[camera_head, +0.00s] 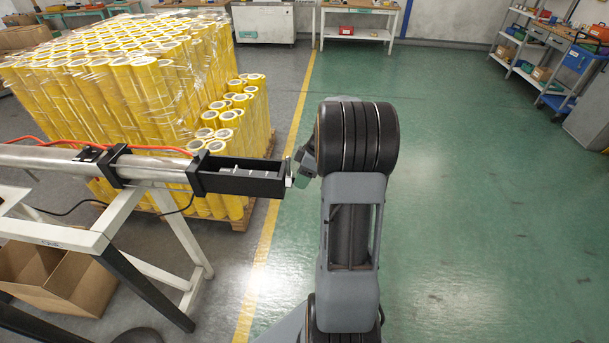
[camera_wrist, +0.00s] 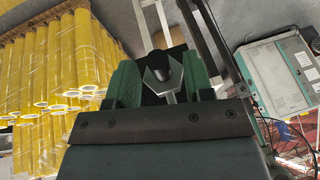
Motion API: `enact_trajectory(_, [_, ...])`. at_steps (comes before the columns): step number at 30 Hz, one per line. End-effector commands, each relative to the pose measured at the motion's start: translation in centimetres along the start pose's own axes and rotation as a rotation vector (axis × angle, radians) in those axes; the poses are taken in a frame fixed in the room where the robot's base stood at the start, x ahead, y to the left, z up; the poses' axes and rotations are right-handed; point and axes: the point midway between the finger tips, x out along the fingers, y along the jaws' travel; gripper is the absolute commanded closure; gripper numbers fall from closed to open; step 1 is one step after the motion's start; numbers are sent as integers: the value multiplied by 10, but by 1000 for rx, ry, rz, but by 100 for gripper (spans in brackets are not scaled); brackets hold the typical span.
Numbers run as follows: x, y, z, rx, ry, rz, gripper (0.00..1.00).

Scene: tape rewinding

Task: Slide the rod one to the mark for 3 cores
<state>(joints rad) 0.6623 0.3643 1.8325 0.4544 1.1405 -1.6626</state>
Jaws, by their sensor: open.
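The rod one ends in a silver hexagonal head with a dark centre (camera_wrist: 162,72), seen in the wrist view. In the head view a small silver end piece (camera_head: 289,172) shows at the right end of the black open-topped housing (camera_head: 240,181) on the machine. My gripper (camera_head: 303,168) is at that end, small and partly hidden behind my arm. In the wrist view my gripper (camera_wrist: 158,80) is open, with a green finger on each side of the hexagonal head. Gaps seem to remain beside the head; contact cannot be told. The mark for 3 cores cannot be made out.
A silver tube (camera_head: 40,158) runs left from the housing on a white frame (camera_head: 50,232). A pallet of wrapped yellow rolls (camera_head: 140,75) stands behind. A cardboard box (camera_head: 65,280) lies under the frame. The green floor (camera_head: 480,190) to the right is clear.

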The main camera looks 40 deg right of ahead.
Motion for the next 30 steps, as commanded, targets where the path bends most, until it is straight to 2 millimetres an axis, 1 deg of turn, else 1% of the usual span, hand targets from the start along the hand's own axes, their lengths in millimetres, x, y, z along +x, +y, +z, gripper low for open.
enact_trajectory(8, [1, 0, 0, 0, 0, 0, 53])
enact_trajectory(11, [1, 0, 0, 0, 0, 0, 60])
enact_trajectory(23, [1, 0, 0, 0, 0, 0, 98])
enact_trajectory(24, [1, 0, 0, 0, 0, 0, 100])
enact_trajectory(30, [1, 0, 0, 0, 0, -1, 100])
